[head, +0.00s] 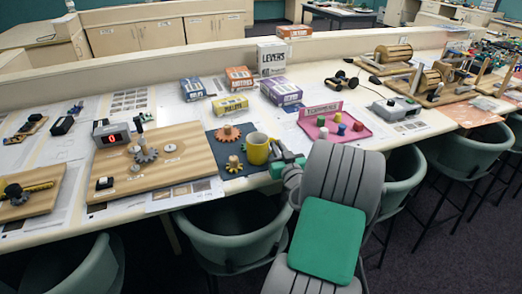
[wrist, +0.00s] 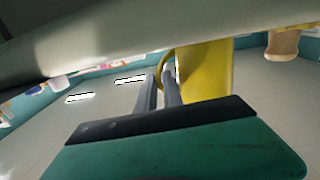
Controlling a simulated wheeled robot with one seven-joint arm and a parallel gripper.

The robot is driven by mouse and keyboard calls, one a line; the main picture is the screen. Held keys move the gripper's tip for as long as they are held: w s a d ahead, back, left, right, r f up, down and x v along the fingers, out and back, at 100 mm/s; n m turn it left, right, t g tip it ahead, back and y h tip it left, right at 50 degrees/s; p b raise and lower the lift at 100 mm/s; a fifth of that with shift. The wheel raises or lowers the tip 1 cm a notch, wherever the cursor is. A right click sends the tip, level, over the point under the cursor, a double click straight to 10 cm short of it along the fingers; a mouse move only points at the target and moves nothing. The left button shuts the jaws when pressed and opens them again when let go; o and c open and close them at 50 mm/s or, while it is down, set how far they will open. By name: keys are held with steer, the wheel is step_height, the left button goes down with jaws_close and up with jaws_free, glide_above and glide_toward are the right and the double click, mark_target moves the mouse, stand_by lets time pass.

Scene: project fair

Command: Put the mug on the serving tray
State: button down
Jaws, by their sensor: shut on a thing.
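The yellow mug (head: 257,151) is upright at the right side of a dark mat; I cannot tell whether it touches the mat. It also shows in the wrist view (wrist: 205,72), with its handle at the fingers. My gripper (head: 275,152) reaches in from the right and is shut on the mug's handle; its fingers (wrist: 165,88) show close together there. The pink tray (head: 360,131), the only tray I make out, lies to the right of the mug, beyond my arm. It bears several small coloured pieces and a pink sign.
Gears (head: 229,133) stand on the dark mat (head: 214,152) near the mug. A wooden gear board (head: 190,173) lies to the left. Several kit boxes (head: 282,91) stand behind. Chairs (head: 232,232) line the counter's front. The pink tray's front part looks bare.

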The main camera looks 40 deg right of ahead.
steer(key=shift+r, duration=0.15)
steer(key=shift+r, duration=0.45)
steer(key=r, duration=0.2)
steer(key=shift+s+a+r, duration=0.15)
steer(key=shift+s+r, duration=0.05)
steer(key=shift+r, duration=0.15)
steer(key=s+a+r, duration=0.8)
steer(key=s+r, duration=0.1)
steer(key=s, duration=0.1)
steer(key=shift+s+a+b, duration=0.15)
steer(key=shift+a+b, duration=0.2)
steer(key=shift+b, duration=0.1)
steer(key=shift+r, duration=0.1)
stand_by(0.5)
